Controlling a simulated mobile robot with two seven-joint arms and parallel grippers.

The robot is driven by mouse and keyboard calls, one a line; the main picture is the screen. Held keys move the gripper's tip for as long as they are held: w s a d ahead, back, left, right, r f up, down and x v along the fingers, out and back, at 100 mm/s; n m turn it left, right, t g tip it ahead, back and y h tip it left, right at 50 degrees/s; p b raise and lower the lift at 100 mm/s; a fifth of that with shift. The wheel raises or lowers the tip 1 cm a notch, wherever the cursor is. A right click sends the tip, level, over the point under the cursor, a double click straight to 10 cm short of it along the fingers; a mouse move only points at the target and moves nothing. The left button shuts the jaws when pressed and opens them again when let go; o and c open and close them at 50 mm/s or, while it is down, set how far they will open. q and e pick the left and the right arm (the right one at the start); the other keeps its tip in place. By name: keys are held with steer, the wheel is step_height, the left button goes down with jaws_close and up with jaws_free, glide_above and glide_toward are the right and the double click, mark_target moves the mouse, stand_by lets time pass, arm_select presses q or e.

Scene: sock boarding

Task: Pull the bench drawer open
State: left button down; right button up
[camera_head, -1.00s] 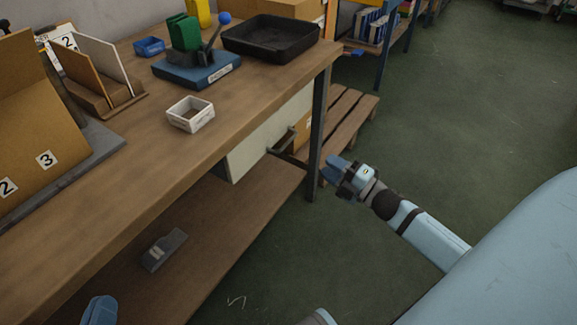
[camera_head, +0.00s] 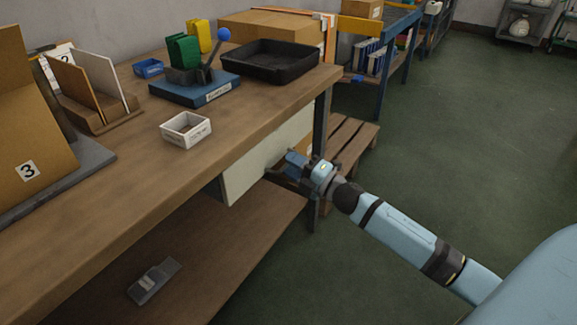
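The bench drawer (camera_head: 248,172) has a pale front under the right end of the wooden bench (camera_head: 115,190). Its dark handle (camera_head: 272,177) is mostly hidden behind my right gripper (camera_head: 285,168). My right arm comes in from the lower right, and the gripper's blue and dark fingers are at the handle. I cannot tell whether the fingers are closed around it. My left gripper is not in view.
A white bin (camera_head: 186,131), a blue press (camera_head: 196,90) and a black tray (camera_head: 269,62) stand on the bench. A grey object (camera_head: 153,281) lies on the lower shelf. A wooden pallet (camera_head: 350,143) lies beyond the bench leg. The floor at right is clear.

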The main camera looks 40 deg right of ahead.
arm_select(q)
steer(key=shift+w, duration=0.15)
arm_select(e)
steer(key=shift+w+a+r, duration=0.15)
steer(key=shift+w+a, duration=0.1)
steer(key=shift+w, duration=0.4)
jaws_close()
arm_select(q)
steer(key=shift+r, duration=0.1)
arm_select(e)
steer(key=shift+s, duration=0.15)
